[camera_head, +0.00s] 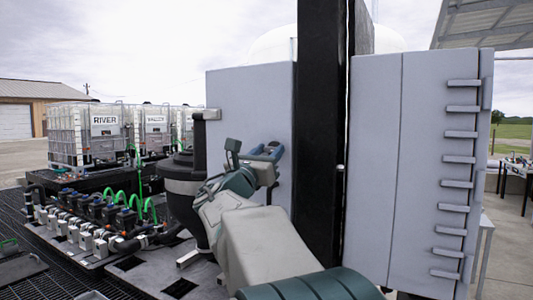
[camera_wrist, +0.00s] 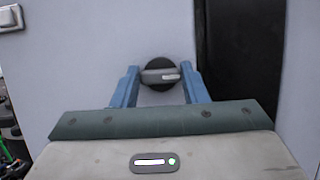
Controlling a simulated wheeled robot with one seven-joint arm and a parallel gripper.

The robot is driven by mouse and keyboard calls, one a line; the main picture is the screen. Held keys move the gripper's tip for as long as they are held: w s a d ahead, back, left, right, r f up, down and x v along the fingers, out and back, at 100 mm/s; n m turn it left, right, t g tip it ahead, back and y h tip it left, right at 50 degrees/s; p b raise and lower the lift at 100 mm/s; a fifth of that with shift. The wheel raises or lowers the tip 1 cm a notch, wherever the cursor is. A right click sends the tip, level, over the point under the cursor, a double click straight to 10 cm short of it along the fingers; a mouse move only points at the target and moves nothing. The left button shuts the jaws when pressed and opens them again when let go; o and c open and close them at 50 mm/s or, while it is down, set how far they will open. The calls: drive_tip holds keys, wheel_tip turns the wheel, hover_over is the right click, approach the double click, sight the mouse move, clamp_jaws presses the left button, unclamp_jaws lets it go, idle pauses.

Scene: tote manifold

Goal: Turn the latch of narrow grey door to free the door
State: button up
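The narrow grey door (camera_head: 250,100) is a flat upright panel left of a black post. It fills much of the wrist view (camera_wrist: 85,65). Its latch (camera_wrist: 160,75) is a dark round disc with a grey bar handle lying about level. My gripper (camera_wrist: 160,72) is open, with one blue finger on each side of the latch. Small gaps show between the handle ends and the fingers; I cannot tell how deep the tips reach. In the head view my gripper (camera_head: 268,152) is in front of the door, and the latch is hidden there.
The black post (camera_head: 320,130) stands close right of the door. Right of it is a grey cabinet (camera_head: 400,170) with several ledges. A black canister (camera_head: 182,185), pumps and green hoses stand to the left.

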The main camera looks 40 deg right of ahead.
drive_tip(key=shift+f+m+g+b, duration=0.1)
drive_tip(key=shift+m+g+b, duration=0.2)
drive_tip(key=shift+g+b, duration=0.1)
drive_tip(key=m+g+h+b, duration=0.1)
drive_tip(key=m+b, duration=0.2)
drive_tip(key=shift+f+m+g, duration=0.15)
drive_tip(key=shift+m+g, duration=0.25)
drive_tip(key=m+g+b, duration=0.1)
drive_tip(key=m, duration=0.2)
drive_tip(key=m+g+b, duration=0.1)
drive_tip(key=m+g, duration=0.1)
drive_tip(key=m, duration=0.2)
drive_tip(key=shift+w+r+m+g+y+b, duration=0.1)
drive_tip(key=shift+r+m+g+y+b, duration=0.1)
drive_tip(key=shift+m+g+y+b, duration=0.15)
drive_tip(key=m+g, duration=0.1)
drive_tip(key=m, duration=0.2)
drive_tip(key=m+g+y, duration=0.1)
drive_tip(key=m, duration=0.2)
drive_tip(key=shift+a+r, duration=0.1)
drive_tip(key=shift+r, duration=0.1)
drive_tip(key=shift+m+g+y, duration=0.25)
drive_tip(key=shift+m+y, duration=0.7)
drive_tip(key=shift+m, duration=1.1)
drive_tip(key=shift+p, duration=0.3)
drive_tip(key=o, duration=1)
